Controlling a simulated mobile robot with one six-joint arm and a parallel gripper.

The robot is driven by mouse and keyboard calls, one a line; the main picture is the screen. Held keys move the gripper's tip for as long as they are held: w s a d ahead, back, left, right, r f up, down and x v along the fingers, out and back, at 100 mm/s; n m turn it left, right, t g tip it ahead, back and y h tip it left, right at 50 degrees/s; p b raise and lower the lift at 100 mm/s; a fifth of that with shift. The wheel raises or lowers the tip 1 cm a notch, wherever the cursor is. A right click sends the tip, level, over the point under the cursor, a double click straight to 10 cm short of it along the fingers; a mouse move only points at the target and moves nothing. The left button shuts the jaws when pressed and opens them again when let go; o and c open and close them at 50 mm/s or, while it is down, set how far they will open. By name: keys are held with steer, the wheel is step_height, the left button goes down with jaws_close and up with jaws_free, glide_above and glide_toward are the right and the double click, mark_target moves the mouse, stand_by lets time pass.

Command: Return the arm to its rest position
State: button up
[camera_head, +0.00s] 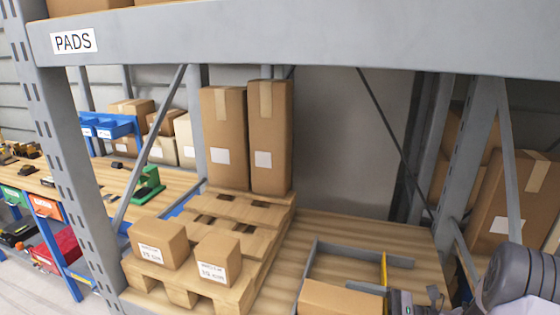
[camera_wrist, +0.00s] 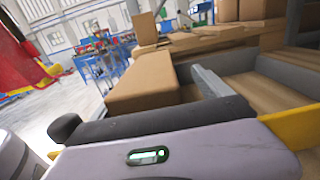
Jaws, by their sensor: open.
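My gripper (camera_head: 412,301) shows only in part at the bottom edge of the head view, low over the wooden shelf, just right of the yellow divider. It is open, and nothing shows held in it. A rounded grey part of my arm (camera_head: 520,272) is at the lower right. In the wrist view, my gripper's pale body with a green light (camera_wrist: 150,156) fills the bottom, and its tips are not clear. A cardboard box (camera_head: 340,298) lies just left of the gripper; it also shows in the wrist view (camera_wrist: 143,80).
The shelf beam labelled PADS (camera_head: 300,38) crosses overhead, with a grey upright (camera_head: 75,160) at left. Grey dividers (camera_head: 345,252) and a yellow one (camera_head: 384,268) stand nearby. A pallet (camera_head: 225,212) holds small boxes and two tall cartons (camera_head: 270,135). Bare shelf (camera_head: 350,228) lies behind the dividers.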

steer(key=r+p, duration=0.4)
steer(key=r, duration=0.1)
steer(key=r+p, duration=0.2)
steer(key=r, duration=0.1)
steer(key=shift+a, duration=0.35)
steer(key=s+a+r+n+g+h, duration=0.3)
steer(key=s+a+r+n+h, duration=0.15)
steer(key=s+n, duration=0.2)
steer(key=s+a+r+n+g+h, duration=0.35)
steer(key=s+a+n+h, duration=0.2)
steer(key=s, duration=0.25)
steer(key=s+d+r+n+t+h, duration=0.2)
steer(key=s+r+n+t+h, duration=0.2)
steer(key=s+n+t+h, duration=0.1)
steer(key=shift+s+d+r+t, duration=0.15)
steer(key=shift+s+d+t, duration=0.2)
steer(key=shift+s+t, duration=0.3)
